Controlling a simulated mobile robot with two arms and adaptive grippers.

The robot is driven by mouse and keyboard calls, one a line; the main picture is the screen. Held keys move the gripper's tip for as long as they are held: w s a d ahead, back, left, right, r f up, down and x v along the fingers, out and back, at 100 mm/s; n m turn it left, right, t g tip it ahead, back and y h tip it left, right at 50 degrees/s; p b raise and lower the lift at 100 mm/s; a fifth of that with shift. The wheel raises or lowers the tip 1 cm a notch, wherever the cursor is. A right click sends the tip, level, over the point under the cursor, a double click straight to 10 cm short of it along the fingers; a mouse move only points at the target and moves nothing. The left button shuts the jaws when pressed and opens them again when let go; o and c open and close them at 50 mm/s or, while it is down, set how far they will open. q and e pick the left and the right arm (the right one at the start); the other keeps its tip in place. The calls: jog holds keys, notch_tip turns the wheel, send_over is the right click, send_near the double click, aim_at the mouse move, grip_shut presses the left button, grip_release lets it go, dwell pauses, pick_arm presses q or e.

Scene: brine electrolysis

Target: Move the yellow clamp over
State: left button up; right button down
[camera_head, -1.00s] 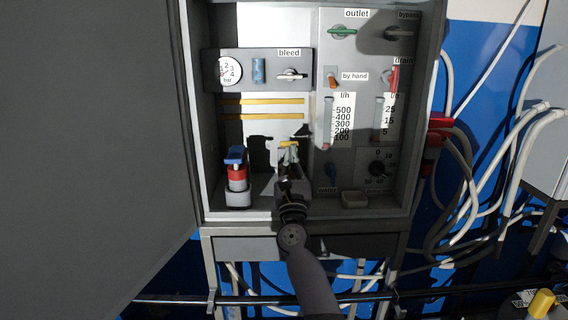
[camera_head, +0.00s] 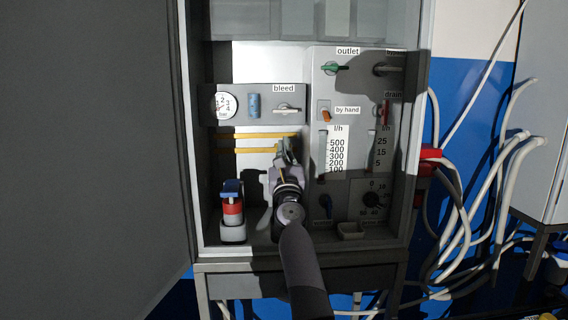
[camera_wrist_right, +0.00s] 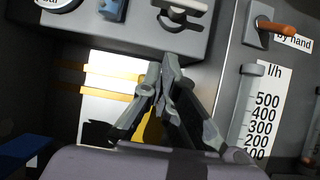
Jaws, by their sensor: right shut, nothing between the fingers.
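Two yellow horizontal strips (camera_head: 258,150) run across the white back panel of the open cabinet; they also show in the right wrist view (camera_wrist_right: 108,96). A yellow piece (camera_wrist_right: 153,130) shows between and behind my right fingers in the wrist view, mostly hidden; I cannot tell for certain that it is the yellow clamp. My right gripper (camera_head: 287,143) is shut and empty, in front of the right ends of the strips. In the wrist view its fingertips (camera_wrist_right: 168,62) meet just below the bleed valve panel. My left gripper is not in view.
The bleed panel (camera_head: 232,90) juts out above the gripper, with a gauge (camera_head: 225,104) and bleed handle (camera_head: 287,109). Flow meters (camera_head: 323,160) stand to the right. A red and blue device (camera_head: 232,207) stands on the cabinet floor. A large grey door panel (camera_head: 85,150) fills the left.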

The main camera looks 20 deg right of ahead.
jog(key=w+p, duration=0.1)
jog(key=w+r+p, duration=0.1)
jog(key=p, duration=0.1)
jog(key=w+d+g+p, duration=0.1)
jog(key=p, duration=0.1)
jog(key=shift+r, duration=0.25)
dwell(0.3)
jog(key=shift+f, duration=0.1)
dwell(0.6)
